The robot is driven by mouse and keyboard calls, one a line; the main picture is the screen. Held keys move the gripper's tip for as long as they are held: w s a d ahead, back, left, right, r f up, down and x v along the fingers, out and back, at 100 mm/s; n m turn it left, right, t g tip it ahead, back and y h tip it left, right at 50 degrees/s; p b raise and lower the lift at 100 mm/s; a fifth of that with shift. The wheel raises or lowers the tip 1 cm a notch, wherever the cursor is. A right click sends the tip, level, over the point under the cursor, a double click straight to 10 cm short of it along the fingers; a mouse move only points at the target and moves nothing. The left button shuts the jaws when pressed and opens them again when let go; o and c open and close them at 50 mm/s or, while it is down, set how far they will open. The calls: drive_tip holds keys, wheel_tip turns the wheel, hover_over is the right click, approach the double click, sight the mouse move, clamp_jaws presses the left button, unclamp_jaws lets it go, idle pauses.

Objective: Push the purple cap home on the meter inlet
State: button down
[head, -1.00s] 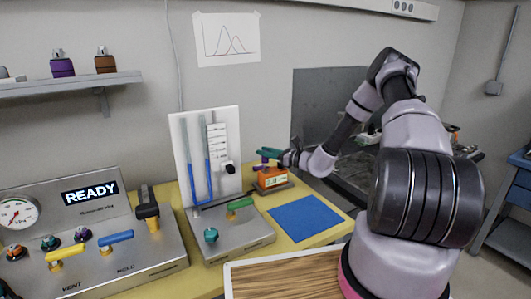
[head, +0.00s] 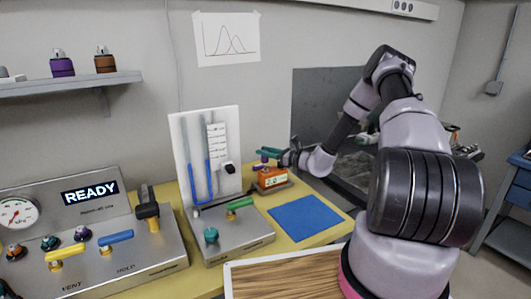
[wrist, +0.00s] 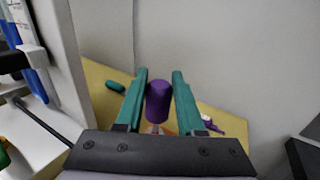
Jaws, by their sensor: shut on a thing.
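The meter (head: 271,179) is an orange box with a small lit display, standing on a grey base on the yellow bench. My gripper (head: 270,152) is directly above it with teal fingers. In the wrist view the purple cap (wrist: 158,101) is upright between the two fingers of my gripper (wrist: 158,82), which is shut on it. A sliver of the orange meter shows below the cap. The cap shows small in the head view (head: 261,161), over the top of the meter.
A white U-tube manometer panel (head: 228,150) stands left of the meter, with a grey valve base (head: 238,234). A blue mat (head: 305,216) lies in front. A grey console (head: 95,260) reading READY is at the left. A purple object (wrist: 228,126) lies right of the cap.

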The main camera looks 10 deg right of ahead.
sight(268, 159)
drive_tip(key=shift+f, duration=1.75)
drive_tip(key=shift+c, duration=2.2)
unclamp_jaws()
drive_tip(key=v, duration=1)
drive_tip(key=shift+s+d, duration=0.25)
drive_tip(key=shift+d, duration=0.1)
drive_tip(key=shift+r, duration=0.1)
